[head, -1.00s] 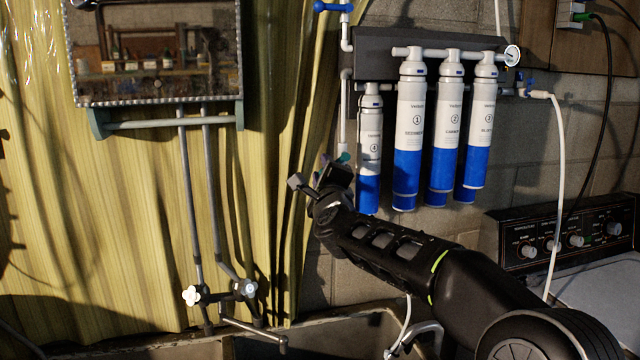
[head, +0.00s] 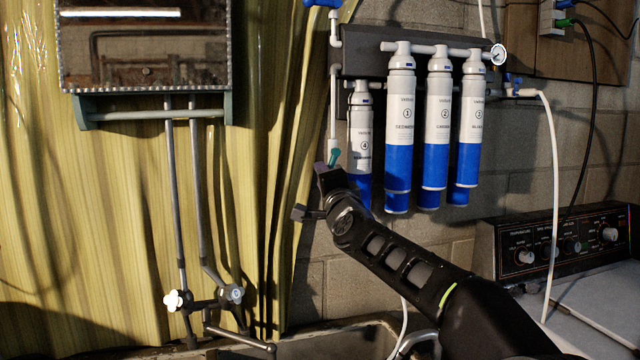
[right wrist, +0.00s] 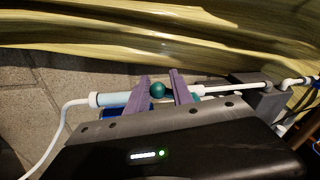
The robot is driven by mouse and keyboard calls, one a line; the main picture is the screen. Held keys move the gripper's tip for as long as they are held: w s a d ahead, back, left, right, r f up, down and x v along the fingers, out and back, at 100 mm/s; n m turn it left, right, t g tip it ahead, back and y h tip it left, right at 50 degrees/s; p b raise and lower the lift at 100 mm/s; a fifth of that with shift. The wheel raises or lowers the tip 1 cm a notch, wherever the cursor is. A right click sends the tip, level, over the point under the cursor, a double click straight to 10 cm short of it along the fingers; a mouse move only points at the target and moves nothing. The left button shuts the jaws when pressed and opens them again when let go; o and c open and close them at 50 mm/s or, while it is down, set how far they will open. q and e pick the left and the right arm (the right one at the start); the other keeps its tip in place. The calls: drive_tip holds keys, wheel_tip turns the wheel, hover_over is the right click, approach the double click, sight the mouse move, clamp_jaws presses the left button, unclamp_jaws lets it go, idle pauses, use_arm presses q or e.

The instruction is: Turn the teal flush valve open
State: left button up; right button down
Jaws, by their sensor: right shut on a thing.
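The teal flush valve handle (head: 334,157) sits at the lower end of the white pipe, just left of the filter marked 4. In the right wrist view the valve's round teal knob (right wrist: 157,90) lies between the two purple fingers, on a line of white pipe. My right gripper (head: 328,176) is at the valve in the head view, and it also shows in the right wrist view (right wrist: 163,88). It is shut on the teal knob. The black gripper body hides the lower part of the valve in the head view. My left gripper is not in view.
White and blue filter cartridges (head: 399,130) hang close to the right of the gripper. A yellow curtain (head: 100,240) is on the left. A sink (head: 330,343) with taps (head: 205,300) lies below, and a control panel (head: 560,243) stands at the right.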

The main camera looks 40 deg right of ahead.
drive_tip(key=shift+s+d+r, duration=0.25)
drive_tip(key=shift+d+r, duration=0.1)
drive_tip(key=shift+d, duration=0.05)
drive_tip(key=c, duration=1.3)
unclamp_jaws()
drive_tip(key=shift+d, duration=0.15)
drive_tip(key=shift+o, duration=1.4)
drive_tip(key=shift+f, duration=0.15)
drive_tip(key=shift+w+f, duration=0.15)
drive_tip(key=shift+f, duration=0.05)
drive_tip(key=shift+f, duration=0.1)
